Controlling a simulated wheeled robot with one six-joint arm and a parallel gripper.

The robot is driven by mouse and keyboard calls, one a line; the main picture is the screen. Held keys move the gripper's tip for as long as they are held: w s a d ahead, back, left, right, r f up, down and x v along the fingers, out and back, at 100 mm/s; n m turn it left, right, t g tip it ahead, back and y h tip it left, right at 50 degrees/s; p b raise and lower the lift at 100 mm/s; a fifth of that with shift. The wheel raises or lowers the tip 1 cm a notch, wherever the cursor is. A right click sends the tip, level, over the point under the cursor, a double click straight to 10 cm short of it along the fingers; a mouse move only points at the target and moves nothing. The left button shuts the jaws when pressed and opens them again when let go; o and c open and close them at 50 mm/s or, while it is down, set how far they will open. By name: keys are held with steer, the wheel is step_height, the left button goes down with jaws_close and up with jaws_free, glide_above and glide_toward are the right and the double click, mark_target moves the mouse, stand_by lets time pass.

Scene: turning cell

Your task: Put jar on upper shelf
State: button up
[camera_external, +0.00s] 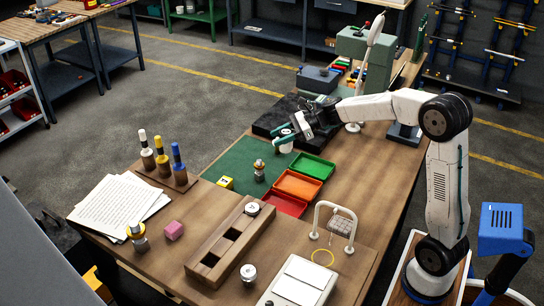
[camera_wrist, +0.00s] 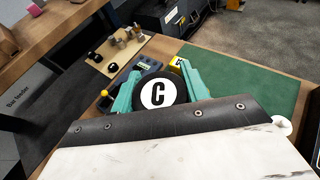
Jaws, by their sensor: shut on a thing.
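The jar (camera_wrist: 157,94) shows its round black top with a white disc and a black letter C in the wrist view. The two teal fingers of my gripper (camera_wrist: 158,88) close on it from both sides. The jar's lower body is hidden. In the external view my gripper (camera_external: 288,135) hangs over the far part of the workbench, near the green mat and the black pad; the jar is too small there to make out clearly. I cannot tell which surface is the upper shelf.
A bottle rack (camera_external: 170,174), papers (camera_external: 118,205) and a pink block (camera_external: 174,231) stand on the left. A wire frame (camera_external: 335,222) stands at the front.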

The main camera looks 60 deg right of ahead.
steer(key=w+a+r+n+g+y, duration=0.1)
steer(key=w+a+r, duration=0.15)
steer(key=a, duration=0.65)
steer(key=w+a+r+n+g+y, duration=0.15)
steer(key=a+r, duration=0.25)
steer(key=a, duration=0.5)
steer(key=w+a+r+n+g+y, duration=0.15)
steer(key=a+r, duration=0.25)
steer(key=a, duration=0.5)
steer(key=s+a+r+n+g, duration=0.2)
steer(key=s+a+r, duration=0.1)
steer(key=a, duration=0.7)
steer(key=s+a+r+n+g, duration=0.15)
steer(key=a+r, duration=0.25)
steer(key=a, duration=0.5)
steer(key=shift+t, duration=0.25)
steer(key=shift+s+a+f, duration=0.1)
steer(key=shift+s+f, duration=0.05)
steer(key=shift+f, duration=1.5)
steer(key=shift+s+d+f, duration=0.1)
steer(key=shift+s+f, duration=0.05)
steer(key=shift+f, duration=1.45)
steer(key=shift+s+a+f, duration=0.1)
steer(key=shift+s+f, duration=0.05)
steer(key=shift+f, duration=1.5)
steer(key=shift+f, duration=0.15)
steer(key=o, duration=1)
